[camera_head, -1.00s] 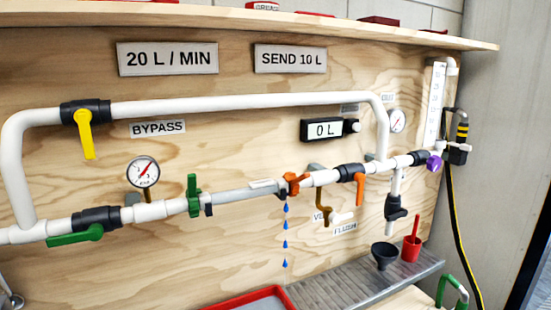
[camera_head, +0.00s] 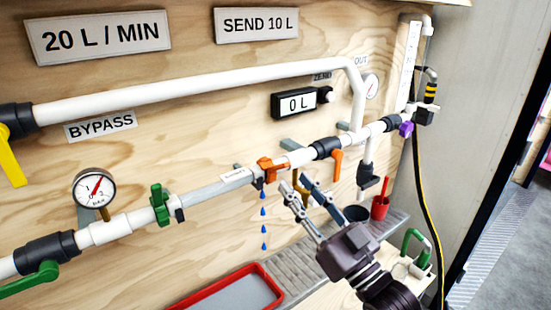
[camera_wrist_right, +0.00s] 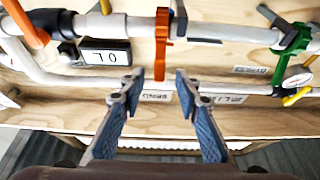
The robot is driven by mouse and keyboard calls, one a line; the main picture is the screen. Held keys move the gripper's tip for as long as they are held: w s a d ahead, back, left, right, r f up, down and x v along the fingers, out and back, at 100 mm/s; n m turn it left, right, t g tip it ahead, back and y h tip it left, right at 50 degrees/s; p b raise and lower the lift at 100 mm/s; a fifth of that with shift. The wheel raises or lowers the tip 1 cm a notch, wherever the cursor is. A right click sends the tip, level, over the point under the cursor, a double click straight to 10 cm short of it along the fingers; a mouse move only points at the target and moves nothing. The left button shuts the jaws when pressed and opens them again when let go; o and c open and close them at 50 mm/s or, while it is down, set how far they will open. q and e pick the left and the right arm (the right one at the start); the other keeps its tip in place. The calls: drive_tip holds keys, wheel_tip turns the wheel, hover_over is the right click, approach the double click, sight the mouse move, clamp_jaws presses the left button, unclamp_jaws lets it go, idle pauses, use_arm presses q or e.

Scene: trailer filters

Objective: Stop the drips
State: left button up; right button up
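Blue drips (camera_head: 263,222) fall in a line below the orange clamp (camera_head: 268,168) at the right end of the grey filter housing (camera_head: 215,190). A green clamp (camera_head: 160,205) is at the housing's left end. My right gripper (camera_head: 294,184) is open and empty, its fingers reaching up toward the pipe just right of and below the orange clamp. In the right wrist view the orange clamp (camera_wrist_right: 161,42) hangs upright ahead of the gap between the open fingertips (camera_wrist_right: 158,78); contact cannot be told. My left gripper is out of view.
A red-rimmed tray (camera_head: 268,275) stands below the drips, beside a grey ribbed drainboard (camera_head: 300,262). The bypass pipe (camera_head: 200,93) runs above.

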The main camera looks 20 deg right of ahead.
sight(280, 166)
drive_tip(key=shift+p+x, duration=0.5)
drive_tip(key=shift+x, duration=3)
drive_tip(key=shift+f, duration=0.15)
clamp_jaws()
